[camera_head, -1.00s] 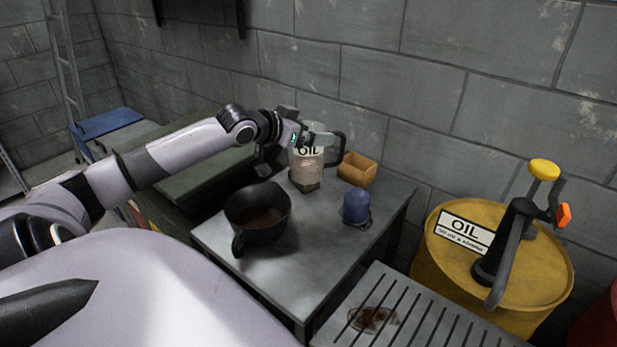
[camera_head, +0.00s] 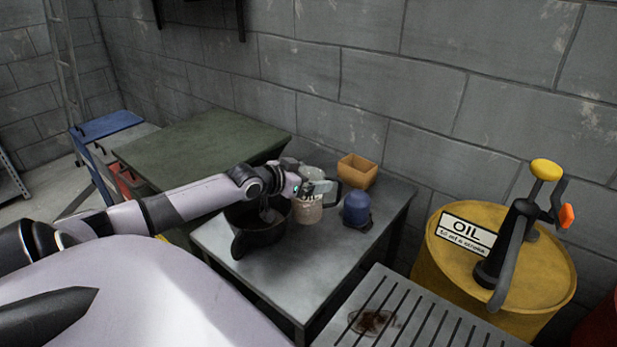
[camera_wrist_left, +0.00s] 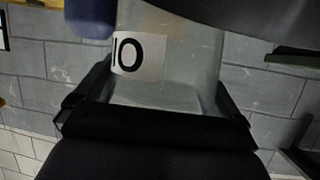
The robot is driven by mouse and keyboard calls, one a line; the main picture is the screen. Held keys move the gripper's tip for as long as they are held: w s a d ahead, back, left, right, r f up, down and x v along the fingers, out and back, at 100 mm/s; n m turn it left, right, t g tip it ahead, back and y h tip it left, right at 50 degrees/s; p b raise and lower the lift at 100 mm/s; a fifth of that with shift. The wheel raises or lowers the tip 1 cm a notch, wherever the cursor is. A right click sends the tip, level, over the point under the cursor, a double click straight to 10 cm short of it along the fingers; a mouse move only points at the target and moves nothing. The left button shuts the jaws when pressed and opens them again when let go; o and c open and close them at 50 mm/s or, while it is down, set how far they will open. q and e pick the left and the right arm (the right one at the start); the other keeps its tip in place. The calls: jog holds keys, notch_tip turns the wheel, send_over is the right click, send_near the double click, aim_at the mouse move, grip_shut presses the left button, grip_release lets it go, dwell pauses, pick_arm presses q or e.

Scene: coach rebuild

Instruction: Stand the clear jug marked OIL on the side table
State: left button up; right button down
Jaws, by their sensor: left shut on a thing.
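The clear jug marked OIL (camera_head: 308,214) is over the side table (camera_head: 285,276), between a black pan and a blue object. My left gripper (camera_head: 312,188) is shut on the jug near its top and partly hides it. I cannot tell whether the jug's bottom touches the table. In the left wrist view the jug (camera_wrist_left: 185,75) fills the space between the fingers, with part of its white label showing an O. My right gripper is not in view.
The black pan (camera_head: 255,236) stands close left of the jug. The blue object (camera_head: 357,207) is close right, and an orange-brown box (camera_head: 358,171) is behind. The table's front is clear. A yellow OIL drum (camera_head: 500,262) with a pump and a slotted grey surface (camera_head: 425,322) lie to the right.

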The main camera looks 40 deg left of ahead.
pick_arm(q)
jog(key=o, duration=1.3)
jog(key=shift+f, duration=0.1)
jog(key=shift+o, duration=0.2)
jog(key=p+v, duration=0.3)
jog(key=v, duration=0.9)
jog(key=shift+r, duration=0.2)
